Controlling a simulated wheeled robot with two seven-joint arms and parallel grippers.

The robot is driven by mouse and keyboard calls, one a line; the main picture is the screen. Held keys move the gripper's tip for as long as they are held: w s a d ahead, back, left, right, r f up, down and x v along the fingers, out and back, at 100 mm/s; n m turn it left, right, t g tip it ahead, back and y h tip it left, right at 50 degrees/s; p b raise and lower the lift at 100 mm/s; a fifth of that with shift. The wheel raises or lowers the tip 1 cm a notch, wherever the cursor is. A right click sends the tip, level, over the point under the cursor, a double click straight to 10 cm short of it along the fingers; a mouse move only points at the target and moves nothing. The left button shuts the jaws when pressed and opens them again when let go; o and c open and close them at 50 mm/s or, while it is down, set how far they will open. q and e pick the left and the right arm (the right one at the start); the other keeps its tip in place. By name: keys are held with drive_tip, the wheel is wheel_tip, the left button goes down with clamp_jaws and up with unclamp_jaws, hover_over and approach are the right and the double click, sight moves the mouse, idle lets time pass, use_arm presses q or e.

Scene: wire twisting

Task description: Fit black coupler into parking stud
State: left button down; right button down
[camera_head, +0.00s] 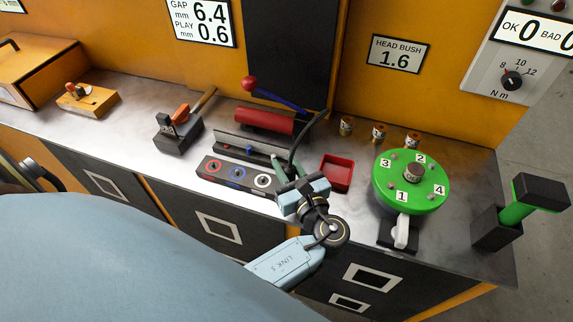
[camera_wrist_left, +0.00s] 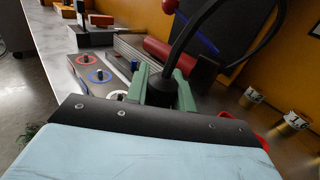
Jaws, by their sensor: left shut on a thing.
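My left gripper (camera_head: 287,172) hangs over the bench front, beside the right end of the ring panel. Its pale green fingers are shut on the black coupler (camera_wrist_left: 160,90), which has a black hose rising from its top. The dark panel (camera_head: 210,177) carries a red, a blue and a white ring, each with a stud-like centre. The white ring (camera_head: 263,181) is nearest my gripper; in the left wrist view it is partly hidden behind a finger. I cannot tell which ring is the parking stud, or whether the coupler touches one. My right gripper is out of view.
Behind the panel lie a grey rail block (camera_head: 235,144) and a red cylinder (camera_head: 263,119). A red tray (camera_head: 337,173) stands right of my gripper. Further right are a green numbered turntable (camera_head: 430,192) and several brass bushes (camera_head: 380,131). The black hose arcs above the bench.

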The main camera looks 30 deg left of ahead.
use_arm(q)
drive_tip(key=shift+f+b, duration=0.4)
drive_tip(key=shift+f, duration=0.3)
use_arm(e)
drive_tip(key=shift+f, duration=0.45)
use_arm(q)
drive_tip(key=c, duration=1.1)
unclamp_jaws()
drive_tip(key=shift+d, duration=0.15)
drive_tip(key=v, duration=1.3)
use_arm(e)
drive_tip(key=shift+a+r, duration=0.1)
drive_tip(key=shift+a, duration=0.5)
use_arm(q)
drive_tip(key=shift+s, duration=0.1)
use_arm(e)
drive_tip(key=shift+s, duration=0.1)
